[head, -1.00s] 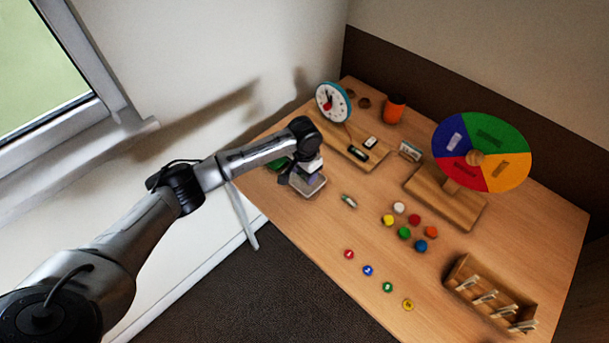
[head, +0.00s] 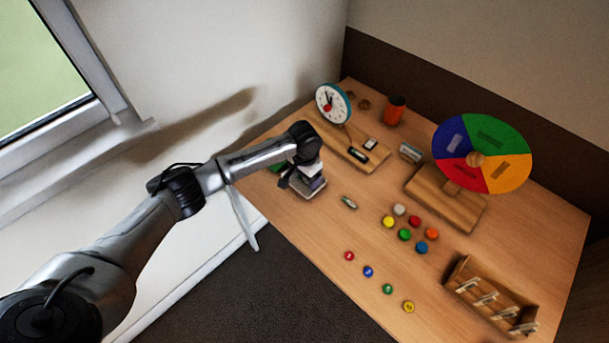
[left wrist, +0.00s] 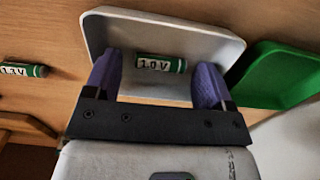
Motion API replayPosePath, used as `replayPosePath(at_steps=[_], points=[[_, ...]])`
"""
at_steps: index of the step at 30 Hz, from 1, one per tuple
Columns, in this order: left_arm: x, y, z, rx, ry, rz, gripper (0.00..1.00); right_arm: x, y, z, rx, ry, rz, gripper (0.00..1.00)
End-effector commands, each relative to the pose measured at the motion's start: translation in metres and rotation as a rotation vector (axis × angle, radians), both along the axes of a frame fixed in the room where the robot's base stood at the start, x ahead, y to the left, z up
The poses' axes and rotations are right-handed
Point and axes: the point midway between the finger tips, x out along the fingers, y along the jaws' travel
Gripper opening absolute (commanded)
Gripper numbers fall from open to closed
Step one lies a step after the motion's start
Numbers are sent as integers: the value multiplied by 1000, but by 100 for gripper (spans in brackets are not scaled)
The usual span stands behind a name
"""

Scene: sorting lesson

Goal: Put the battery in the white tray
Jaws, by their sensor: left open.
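The white tray (left wrist: 208,35) lies on the table under my left gripper; in the head view the gripper hides much of it. A green-and-white battery (left wrist: 160,63) marked 1.0 V is in the tray, seen in the left wrist view. My left gripper (head: 309,181) is open, its two purple fingers on either side of this battery with gaps between. A second green-and-white battery (head: 349,202) lies on the bare table right of the tray; it also shows at the left of the left wrist view (left wrist: 22,70). My right gripper is not in view.
A green tray (left wrist: 280,75) is beside the white one. A clock (head: 332,103), an orange cup (head: 394,110) and a coloured wheel (head: 482,140) stand farther back. The table's front edge is close.

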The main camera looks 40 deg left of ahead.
Motion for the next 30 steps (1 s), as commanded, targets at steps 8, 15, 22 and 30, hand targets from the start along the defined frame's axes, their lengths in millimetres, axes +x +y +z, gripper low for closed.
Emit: replayPosePath(at_steps=[8,15,22,30], points=[[1,0,36,1,-3,-1,77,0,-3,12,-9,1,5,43],[1,0,81,-1,-2,-1,77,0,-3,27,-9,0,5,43],[1,0,110,-1,-2,0,77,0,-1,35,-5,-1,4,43],[0,0,123,0,0,0,77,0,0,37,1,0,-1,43]])
